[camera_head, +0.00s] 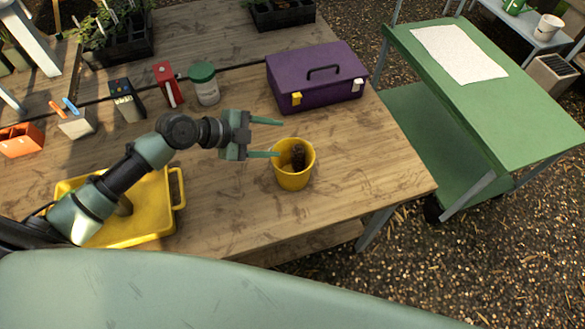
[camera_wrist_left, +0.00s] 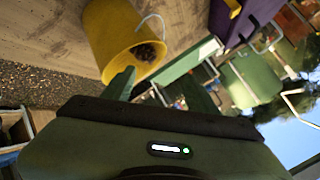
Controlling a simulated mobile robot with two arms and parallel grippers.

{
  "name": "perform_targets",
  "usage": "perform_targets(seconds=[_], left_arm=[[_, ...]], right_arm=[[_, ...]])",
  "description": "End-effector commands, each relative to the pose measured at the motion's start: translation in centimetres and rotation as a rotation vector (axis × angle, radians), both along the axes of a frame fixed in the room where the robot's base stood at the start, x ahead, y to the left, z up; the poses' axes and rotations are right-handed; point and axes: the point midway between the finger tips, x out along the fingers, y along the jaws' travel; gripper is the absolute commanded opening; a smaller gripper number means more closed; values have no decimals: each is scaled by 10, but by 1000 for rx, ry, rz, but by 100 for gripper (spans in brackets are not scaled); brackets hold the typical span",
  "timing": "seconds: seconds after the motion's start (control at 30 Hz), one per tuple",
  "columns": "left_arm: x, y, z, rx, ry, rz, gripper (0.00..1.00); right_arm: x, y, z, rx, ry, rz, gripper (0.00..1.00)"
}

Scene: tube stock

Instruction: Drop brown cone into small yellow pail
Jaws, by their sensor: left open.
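The small yellow pail (camera_head: 293,179) stands upright on the wooden table, near its right end. The brown cone (camera_head: 298,157) is inside the pail, with its upper part showing above the pail's bottom. In the left wrist view the pail (camera_wrist_left: 108,38) shows its opening, with the brown cone (camera_wrist_left: 147,52) inside. My left gripper (camera_head: 280,138) is open and empty, its fingers pointing right, just above and beside the pail's rim. Whether a finger touches the rim cannot be told. My right gripper is not in view.
A purple toolbox (camera_head: 315,78) stands behind the pail. A yellow tray (camera_head: 155,222) lies under my left arm. A green-lidded jar (camera_head: 204,84) and a red box (camera_head: 167,85) stand at the back. A green cart (camera_head: 490,90) is to the right. Table right of the pail is clear.

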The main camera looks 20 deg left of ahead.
Motion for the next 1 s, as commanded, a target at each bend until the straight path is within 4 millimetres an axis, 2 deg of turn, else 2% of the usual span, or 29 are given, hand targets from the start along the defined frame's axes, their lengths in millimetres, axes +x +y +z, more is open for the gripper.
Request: perform_targets(seconds=[0.2,0.43,0.6,1.0], left_arm=[[-20,24,15,6,0,-1,58],[-36,43,34,3,1,0,58],[-39,45,40,0,0,-2,58],[-38,45,40,0,-1,-1,58]], right_arm=[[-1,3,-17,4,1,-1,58],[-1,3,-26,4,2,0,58],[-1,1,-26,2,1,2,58],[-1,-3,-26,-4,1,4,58]])
